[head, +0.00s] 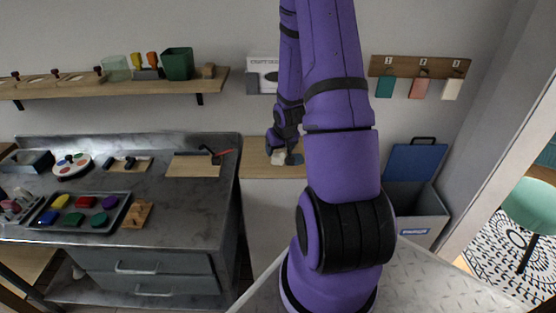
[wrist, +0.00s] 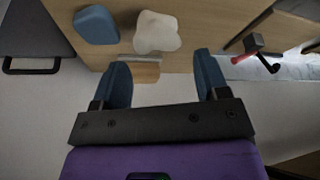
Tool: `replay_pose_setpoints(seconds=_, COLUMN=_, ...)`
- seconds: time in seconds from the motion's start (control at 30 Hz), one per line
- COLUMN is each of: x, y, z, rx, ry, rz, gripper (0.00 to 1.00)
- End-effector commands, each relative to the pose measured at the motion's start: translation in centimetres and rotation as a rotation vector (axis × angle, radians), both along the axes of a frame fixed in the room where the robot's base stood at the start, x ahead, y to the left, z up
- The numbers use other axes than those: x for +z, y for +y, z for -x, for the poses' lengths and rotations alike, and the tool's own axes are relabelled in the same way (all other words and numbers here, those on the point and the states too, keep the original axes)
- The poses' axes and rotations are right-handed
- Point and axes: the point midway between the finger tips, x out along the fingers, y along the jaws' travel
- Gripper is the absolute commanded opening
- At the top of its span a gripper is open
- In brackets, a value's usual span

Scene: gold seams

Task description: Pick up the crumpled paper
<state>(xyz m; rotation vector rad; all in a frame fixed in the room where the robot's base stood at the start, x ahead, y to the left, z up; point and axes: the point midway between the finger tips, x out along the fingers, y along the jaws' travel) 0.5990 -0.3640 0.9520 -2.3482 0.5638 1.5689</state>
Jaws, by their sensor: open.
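The crumpled paper (wrist: 157,32) is a white, rounded lump on a light wooden surface, at the top middle of the wrist view. In the head view it is a small pale lump (head: 278,157) just below the end of my arm. My gripper (wrist: 161,62) is open and empty, its two blue fingers apart. The paper lies beyond the fingertips, roughly in line with the gap, and no finger touches it. In the head view my arm hides part of the area around the gripper.
A blue lump (wrist: 96,25) lies beside the paper on the wooden surface (wrist: 190,12). A small tan wooden piece (wrist: 146,73) shows at its edge. A grey workbench (head: 150,205) stands left; a bin with a blue lid (head: 413,163) stands right.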

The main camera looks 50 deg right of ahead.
Motion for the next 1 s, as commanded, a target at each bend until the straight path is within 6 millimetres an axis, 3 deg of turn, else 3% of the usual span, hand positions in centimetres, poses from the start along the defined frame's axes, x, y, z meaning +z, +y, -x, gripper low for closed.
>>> replay_pose_setpoints(seconds=0.37, x=-2.1, y=-0.5, z=-0.7, rx=0.002, ry=0.001, rz=0.0, gripper=0.68)
replay_pose_setpoints(seconds=0.7, x=-5.7, y=-1.3, z=-1.9, rx=0.001, ry=0.002, rz=0.001, gripper=0.68)
replay_pose_setpoints(seconds=1.0, x=-6.2, y=-1.4, z=-2.1, rx=0.001, ry=0.001, rz=0.002, gripper=0.68)
